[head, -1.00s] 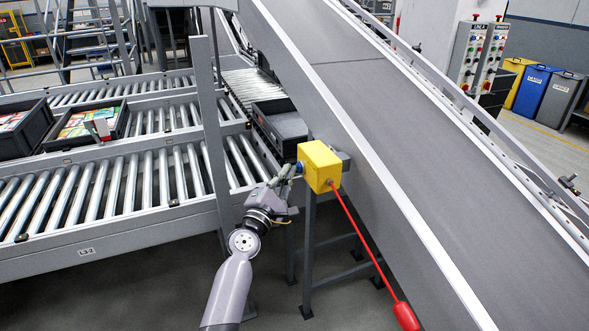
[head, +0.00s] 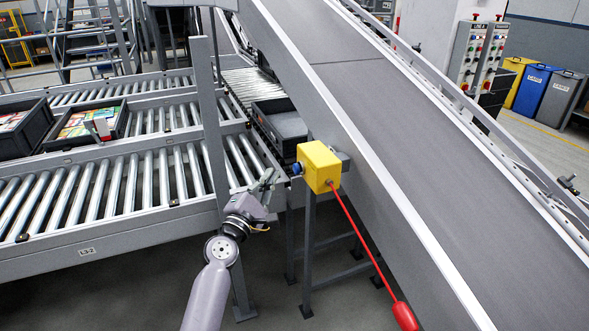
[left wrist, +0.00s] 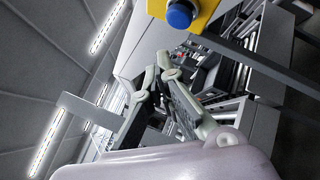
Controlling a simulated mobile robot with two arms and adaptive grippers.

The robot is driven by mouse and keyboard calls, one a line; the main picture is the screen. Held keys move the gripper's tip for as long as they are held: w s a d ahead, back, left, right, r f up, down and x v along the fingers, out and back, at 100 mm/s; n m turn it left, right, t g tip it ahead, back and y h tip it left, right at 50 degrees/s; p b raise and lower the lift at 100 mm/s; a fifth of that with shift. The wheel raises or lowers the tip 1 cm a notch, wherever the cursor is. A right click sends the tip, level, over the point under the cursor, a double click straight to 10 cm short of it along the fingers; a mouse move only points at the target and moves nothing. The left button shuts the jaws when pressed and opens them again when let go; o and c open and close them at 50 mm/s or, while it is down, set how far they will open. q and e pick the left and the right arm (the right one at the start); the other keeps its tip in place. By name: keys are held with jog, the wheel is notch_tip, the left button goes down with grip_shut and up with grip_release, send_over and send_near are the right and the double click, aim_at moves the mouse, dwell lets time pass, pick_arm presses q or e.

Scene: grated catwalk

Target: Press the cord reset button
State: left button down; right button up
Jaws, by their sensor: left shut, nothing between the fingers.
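The yellow switch box (head: 321,167) is mounted on the side of the sloping conveyor in the head view. The blue reset button (head: 297,169) sticks out of its left face. A red cord (head: 356,232) runs from the box down to a red handle (head: 405,316). My left gripper (head: 268,178) is shut and empty, a short way left of the button and apart from it. In the left wrist view the blue button (left wrist: 180,14) and part of the yellow box (left wrist: 207,13) show at the top, beyond the fingertips (left wrist: 156,66). My right gripper is not in view.
The grey sloping belt (head: 400,120) lies right of the box. Roller conveyors (head: 110,190) with dark totes (head: 85,128) fill the left. A grey upright post (head: 209,120) stands close left of my gripper. Support legs (head: 309,250) stand below the box.

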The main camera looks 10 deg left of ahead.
pick_arm(q)
jog(key=shift+s+a, duration=0.75)
jog(key=shift+a, duration=0.3)
jog(key=s+d+f+m+g, duration=0.1)
jog(key=s+f+m+g, duration=0.15)
jog(key=f, duration=0.85)
jog(key=s+f+m+g+y, duration=0.1)
jog(key=s+f+m+g, duration=0.15)
jog(key=f, duration=0.95)
jog(key=s+d+f+m+g, duration=0.1)
jog(key=s+f+m+g, duration=0.15)
jog(key=f, duration=0.85)
jog(key=s+f+m+g+y, duration=0.2)
jog(key=s+f+m+g, duration=0.4)
jog(key=s+f, duration=1.2)
jog(key=s+a+f+m+g, duration=0.1)
jog(key=s+f, duration=0.4)
jog(key=s, duration=0.6)
jog(key=s+a+f+m+g, duration=0.1)
jog(key=s+f+m, duration=0.4)
jog(key=s, duration=0.6)
jog(key=s+a+f+m+g+y+b, duration=0.1)
jog(key=s+f+m+g, duration=0.2)
jog(key=s, duration=0.8)
notch_tip(320, 180, down, 2)
jog(key=shift+s+a+f+m+g, duration=0.2)
jog(key=shift+s+a+m+g, duration=0.2)
jog(key=shift+m, duration=0.65)
